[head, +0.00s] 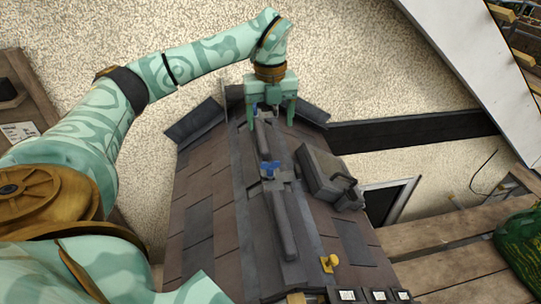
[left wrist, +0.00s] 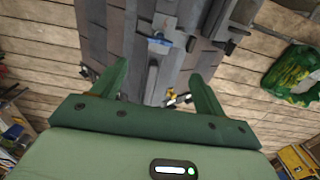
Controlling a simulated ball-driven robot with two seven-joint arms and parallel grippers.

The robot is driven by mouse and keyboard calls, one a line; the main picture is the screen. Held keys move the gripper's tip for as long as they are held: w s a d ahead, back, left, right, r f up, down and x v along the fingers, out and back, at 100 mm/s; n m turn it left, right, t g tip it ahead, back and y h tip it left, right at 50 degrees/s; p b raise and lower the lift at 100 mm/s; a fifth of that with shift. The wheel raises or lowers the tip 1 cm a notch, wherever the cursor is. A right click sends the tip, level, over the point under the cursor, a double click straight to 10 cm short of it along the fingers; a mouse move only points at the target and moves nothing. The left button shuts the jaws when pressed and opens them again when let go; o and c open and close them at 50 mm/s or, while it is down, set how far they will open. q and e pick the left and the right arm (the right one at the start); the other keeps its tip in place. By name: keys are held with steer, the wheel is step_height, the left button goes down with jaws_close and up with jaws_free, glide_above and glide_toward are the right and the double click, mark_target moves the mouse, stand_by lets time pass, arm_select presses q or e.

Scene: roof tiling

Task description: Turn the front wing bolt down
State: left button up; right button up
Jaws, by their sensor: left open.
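A blue wing bolt (head: 270,168) sits on a grey clamp over the long dark bar (head: 285,225) on the tiled roof, nearer to me than my left gripper. A second small blue piece (head: 255,108) shows between the gripper's fingers farther up the roof, partly hidden. My left gripper (head: 270,122) is open, fingers pointing down on either side of the bar's far end. In the left wrist view, a blue piece (left wrist: 158,42) lies ahead of the open fingers; I cannot tell which of the two it is. My right gripper is out of view.
A grey box-shaped fixture (head: 322,172) stands right of the bar. A yellow knob (head: 329,263) is near the roof's front edge. Wooden planks (head: 440,265) and a green sack (head: 520,245) lie at the right. The left roof tiles are clear.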

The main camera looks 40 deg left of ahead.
mark_target(270, 162)
arm_select(q)
step_height(270, 162, down, 13)
steer(key=shift+f+b, duration=0.15)
steer(key=shift+b, duration=0.15)
steer(key=c, duration=1)
